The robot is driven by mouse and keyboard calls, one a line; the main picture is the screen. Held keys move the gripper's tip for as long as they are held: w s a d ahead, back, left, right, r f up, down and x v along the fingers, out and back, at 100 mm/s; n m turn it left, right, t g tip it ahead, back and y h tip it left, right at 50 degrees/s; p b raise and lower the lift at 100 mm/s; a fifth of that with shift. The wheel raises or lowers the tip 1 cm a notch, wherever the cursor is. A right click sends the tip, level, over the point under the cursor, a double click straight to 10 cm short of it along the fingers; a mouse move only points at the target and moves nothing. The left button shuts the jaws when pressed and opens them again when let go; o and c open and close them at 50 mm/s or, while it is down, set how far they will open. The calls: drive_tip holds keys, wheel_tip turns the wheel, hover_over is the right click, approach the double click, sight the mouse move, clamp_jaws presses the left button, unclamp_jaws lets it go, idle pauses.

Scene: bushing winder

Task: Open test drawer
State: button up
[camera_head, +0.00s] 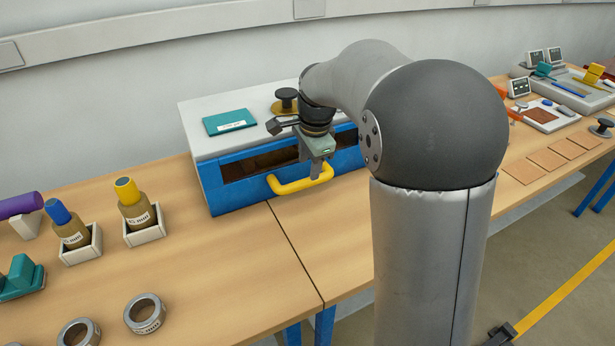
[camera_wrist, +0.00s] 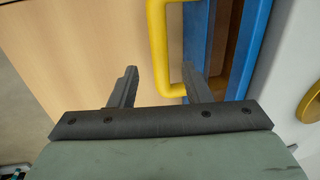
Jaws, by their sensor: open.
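The test drawer has a blue front (camera_head: 235,196) in a grey-topped unit (camera_head: 205,146) on the bench. A long dark opening runs above the lower blue panel. I cannot tell for certain whether the drawer is fully shut. A yellow bow handle (camera_head: 288,187) sticks out from the front. My gripper (camera_head: 316,172) points down at the right part of the handle. In the wrist view, my gripper (camera_wrist: 160,72) is open, and the yellow handle (camera_wrist: 157,35) shows between its two fingers. The blue front (camera_wrist: 197,35) is beside the right finger. No grip on the handle shows.
A teal box or booklet (camera_head: 230,122) and a dark spool (camera_head: 286,100) are on top of the unit. Bottles in white holders (camera_head: 143,234) and metal rings (camera_head: 145,313) stand at left. The wooden bench (camera_head: 230,260) in front of the drawer is clear.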

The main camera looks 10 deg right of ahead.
sight(307, 180)
drive_tip(key=f, duration=0.2)
drive_tip(key=w+f, duration=0.1)
drive_tip(key=f, duration=0.2)
drive_tip(key=shift+a+f, duration=0.1)
drive_tip(key=shift+f, duration=0.25)
clamp_jaws()
